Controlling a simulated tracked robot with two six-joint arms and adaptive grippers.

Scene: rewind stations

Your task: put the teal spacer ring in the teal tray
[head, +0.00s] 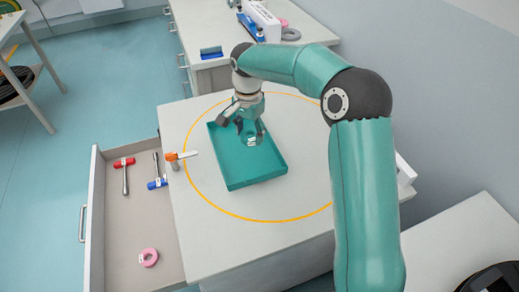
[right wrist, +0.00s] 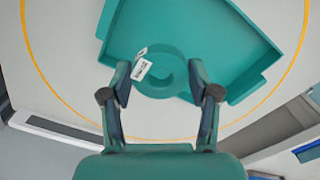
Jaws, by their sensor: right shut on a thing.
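The teal tray (head: 258,180) is a shallow open box on the white worktop, inside a yellow circle. It also shows in the right wrist view (right wrist: 237,38). My right gripper (head: 246,133) points down over the back part of the tray. It is shut on the teal spacer ring (right wrist: 165,91), which has a white label and sits between the two fingers. The ring shows over the tray's area; whether it touches the tray floor I cannot tell. My left gripper is not in view.
An orange-handled tool (head: 180,156) lies at the worktop's left edge. An open drawer (head: 120,230) below holds a pink ring (head: 148,257), a red-handled tool (head: 124,164) and a blue-handled tool (head: 157,183). A back counter (head: 200,20) carries a blue tray (head: 211,53) and other items.

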